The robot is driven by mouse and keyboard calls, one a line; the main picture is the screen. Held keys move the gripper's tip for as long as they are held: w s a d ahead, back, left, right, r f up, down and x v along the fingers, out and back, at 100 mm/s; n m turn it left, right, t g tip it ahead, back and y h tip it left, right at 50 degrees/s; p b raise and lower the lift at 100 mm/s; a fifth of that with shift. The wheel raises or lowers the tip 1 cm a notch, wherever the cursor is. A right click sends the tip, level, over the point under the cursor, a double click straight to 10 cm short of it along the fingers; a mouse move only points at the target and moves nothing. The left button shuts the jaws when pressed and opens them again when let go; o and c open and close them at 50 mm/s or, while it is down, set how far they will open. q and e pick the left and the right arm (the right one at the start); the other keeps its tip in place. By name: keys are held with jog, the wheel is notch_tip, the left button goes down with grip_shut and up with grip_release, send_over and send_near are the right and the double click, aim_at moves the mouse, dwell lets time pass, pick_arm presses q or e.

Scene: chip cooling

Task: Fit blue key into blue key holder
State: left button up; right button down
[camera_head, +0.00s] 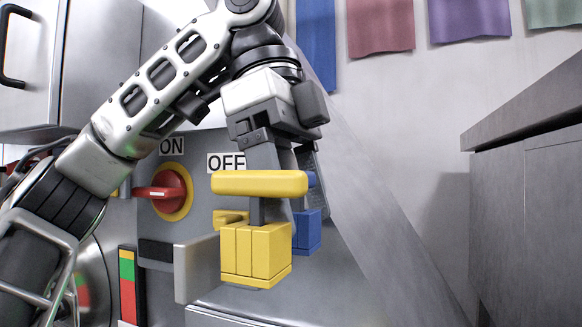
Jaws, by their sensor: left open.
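My left gripper (288,160) hangs down from the upper middle, open, with its fingers partly hidden behind a yellow bar-shaped key handle. A small blue end, likely the blue key (311,180), shows just right of the yellow handle, close to the right finger. Most of it is hidden, so I cannot tell whether it is between the fingers. The blue key holder (310,232) is a blue block below it, partly hidden behind the yellow block. Whether the blue key sits in its holder is hidden. My right gripper is not in view.
The yellow key (260,183) stands upright above the yellow holder (257,252), in front of the blue parts. A red rotary switch (165,192) sits on the panel between ON and OFF labels. A grey cabinet (525,200) stands at the right; room before it looks clear.

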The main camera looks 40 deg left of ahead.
pick_arm(q)
jog(key=p+v, duration=0.4)
jog(key=v, duration=0.2)
jog(key=shift+d+r+p, duration=0.1)
jog(key=shift+r+p, duration=0.25)
jog(key=shift+b+v, duration=0.35)
jog(key=shift+v, duration=2.35)
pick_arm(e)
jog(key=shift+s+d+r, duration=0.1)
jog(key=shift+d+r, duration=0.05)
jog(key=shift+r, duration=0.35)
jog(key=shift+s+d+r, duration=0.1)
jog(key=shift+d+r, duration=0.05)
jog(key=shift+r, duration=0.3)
